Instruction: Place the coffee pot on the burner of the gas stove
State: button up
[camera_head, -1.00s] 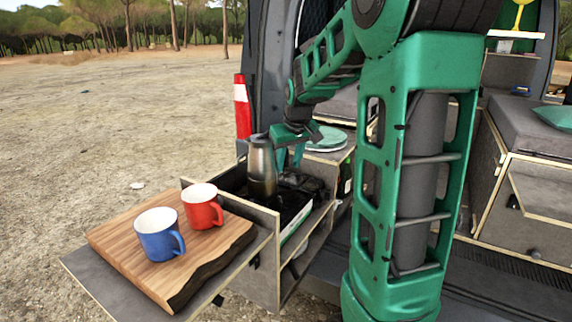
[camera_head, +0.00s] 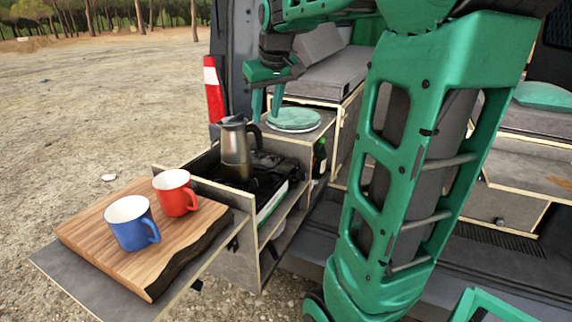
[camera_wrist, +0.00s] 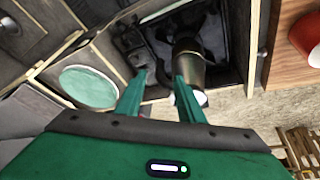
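The metallic coffee pot (camera_head: 236,150) with a black handle stands upright on the black gas stove (camera_head: 268,178) in the pull-out drawer. It looks to be on the stove's left part; its base and the exact burner under it are partly hidden. My gripper (camera_head: 266,108) is above and behind the pot, beside its handle, pointing down. In the wrist view my gripper (camera_wrist: 160,85) has its two fingers apart with nothing between them. The coffee pot (camera_wrist: 190,60) shows there just beyond the right finger, and the gas stove (camera_wrist: 232,50) is around it.
A wooden board (camera_head: 90,232) at the front left holds a blue mug (camera_head: 128,224) and a red mug (camera_head: 174,192). Green plates (camera_head: 294,119) sit on the box behind the stove. A dark bottle (camera_head: 319,158) stands below them.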

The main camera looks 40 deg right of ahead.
jog(key=s+a+f+m+g, duration=0.1)
jog(key=s+a+f, duration=0.2)
jog(key=s+f, duration=0.3)
jog(key=s+a+f+m+g+y, duration=0.1)
jog(key=s+f, duration=0.5)
jog(key=s, duration=0.6)
jog(key=s+a+f+m+g+y, duration=0.1)
jog(key=s+a+f+g, duration=0.1)
jog(key=s+a+f, duration=0.3)
jog(key=s, duration=0.4)
jog(key=shift+a+f+m, duration=0.3)
jog(key=shift+f+m, duration=0.1)
jog(key=shift+s, duration=0.1)
